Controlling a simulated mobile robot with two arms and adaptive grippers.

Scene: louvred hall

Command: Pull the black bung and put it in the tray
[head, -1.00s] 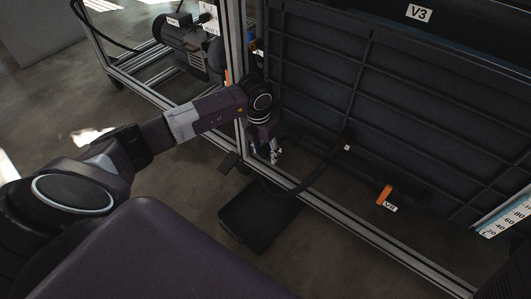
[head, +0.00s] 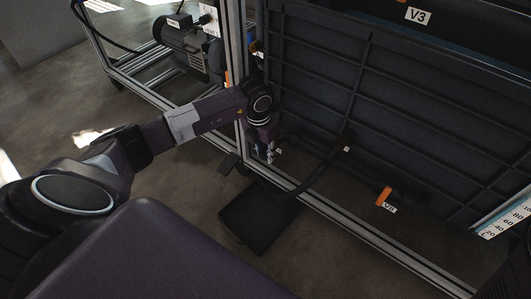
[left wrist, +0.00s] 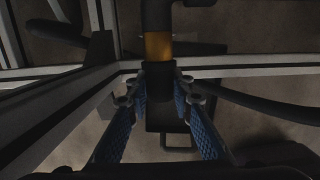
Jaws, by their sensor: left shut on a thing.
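My left gripper (head: 268,153) hangs low beside the frame's corner post, pointing down. In the left wrist view its two blue-padded fingers (left wrist: 161,98) close on a black piece, which I take to be the black bung (left wrist: 160,86). It is in line with a black pipe and its orange-brown band (left wrist: 158,46), and I cannot tell whether it is still seated there. The bung is too small and dark to make out in the head view. The black tray (head: 236,243) lies on the floor, below and slightly left of the gripper. My right gripper is out of view.
A dark ribbed tank wall (head: 400,120) stands behind a metal frame rail (head: 365,233). A black hose (head: 318,176) runs from the wall towards the tray. An orange-marked valve labelled V6 (head: 384,196) sits low at right. A motor (head: 185,42) is on the frame at upper left.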

